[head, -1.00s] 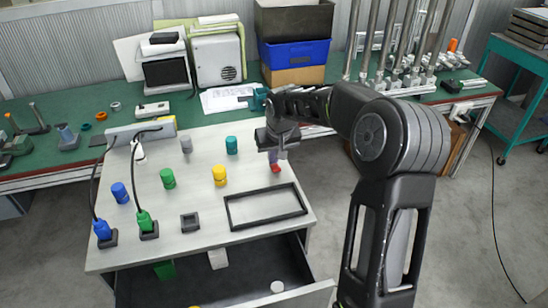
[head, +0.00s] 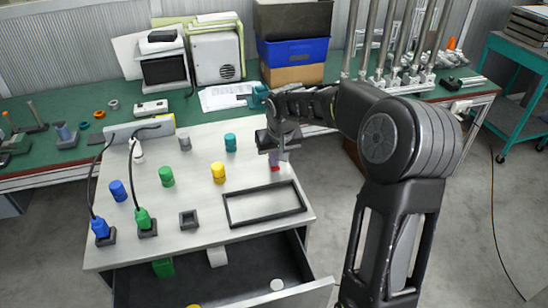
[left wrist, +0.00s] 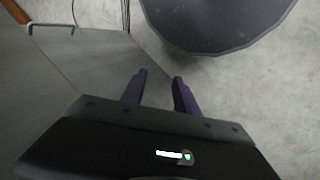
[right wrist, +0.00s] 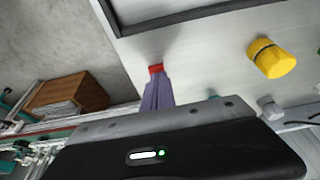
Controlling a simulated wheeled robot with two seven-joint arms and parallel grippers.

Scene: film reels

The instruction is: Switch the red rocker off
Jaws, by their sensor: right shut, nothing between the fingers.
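The red rocker (head: 276,168) is a small red block near the right edge of the light worktop, behind the black frame. It also shows in the right wrist view (right wrist: 156,69), just beyond my right fingertips. My right gripper (right wrist: 157,82) is shut and empty, its purple fingers together at the rocker's near edge. In the head view the right gripper (head: 275,159) is right above and behind the rocker and partly covers it. I cannot tell whether they touch or which way the rocker is tilted. My left gripper (left wrist: 159,85) is open and empty, away from the rocker.
A black rectangular frame (head: 228,211) lies just in front of the rocker. A yellow knob (head: 218,172) and a teal knob (head: 230,142) stand to its left. Below the worktop a drawer (head: 240,280) hangs open.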

